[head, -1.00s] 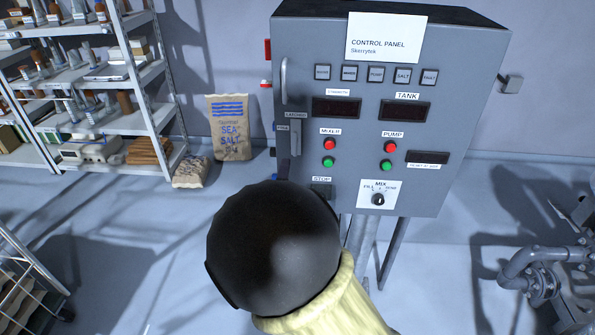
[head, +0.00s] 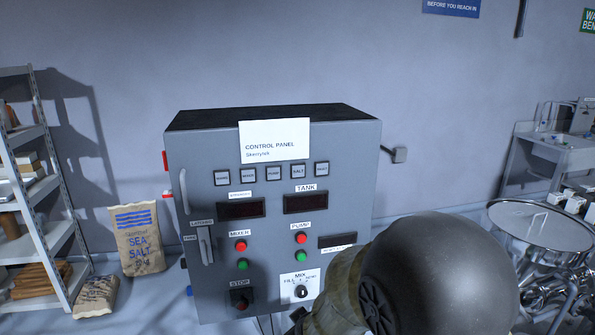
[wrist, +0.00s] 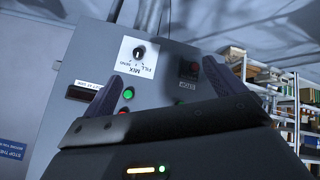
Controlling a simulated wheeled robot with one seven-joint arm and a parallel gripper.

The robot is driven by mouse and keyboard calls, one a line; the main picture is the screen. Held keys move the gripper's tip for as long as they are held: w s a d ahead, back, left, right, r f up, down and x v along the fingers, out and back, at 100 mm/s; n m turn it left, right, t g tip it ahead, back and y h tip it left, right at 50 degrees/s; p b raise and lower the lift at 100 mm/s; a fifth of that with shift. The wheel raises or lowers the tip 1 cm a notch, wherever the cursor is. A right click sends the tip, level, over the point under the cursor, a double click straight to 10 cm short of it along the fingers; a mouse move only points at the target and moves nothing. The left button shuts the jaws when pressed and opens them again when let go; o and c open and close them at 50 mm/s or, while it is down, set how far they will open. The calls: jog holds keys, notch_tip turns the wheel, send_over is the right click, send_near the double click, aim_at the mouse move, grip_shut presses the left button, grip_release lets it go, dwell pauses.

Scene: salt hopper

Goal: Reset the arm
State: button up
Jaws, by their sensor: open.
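My gripper (wrist: 161,72) shows in the wrist view with its two dark fingers spread wide and nothing between them. Beyond the fingers is the face of the grey control panel (wrist: 75,55), seen upside down. Its mix knob (wrist: 139,52), a green button (wrist: 128,93) and the stop button (wrist: 192,68) show there. In the head view my arm's dark rounded joint is at the lower right, in front of the panel's lower right corner. The control panel (head: 210,290) stands upright in the middle. I cannot make out the fingers in the head view.
A salt sack (head: 137,240) leans on the wall left of the panel, with another sack (head: 96,296) lying in front. A metal shelf (head: 50,240) is at far left. A steel vessel (head: 540,225) stands at right. The wall above the panel is clear.

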jog(key=s+d+m+g+h, duration=0.1)
jog(key=s+d+m+g, duration=0.4)
jog(key=s+d, duration=0.8)
jog(key=d+m, duration=0.1)
jog(key=m, duration=0.2)
jog(key=shift+f+g+h, duration=0.25)
jog(key=shift+g+h, duration=0.05)
jog(key=shift+s, duration=0.1)
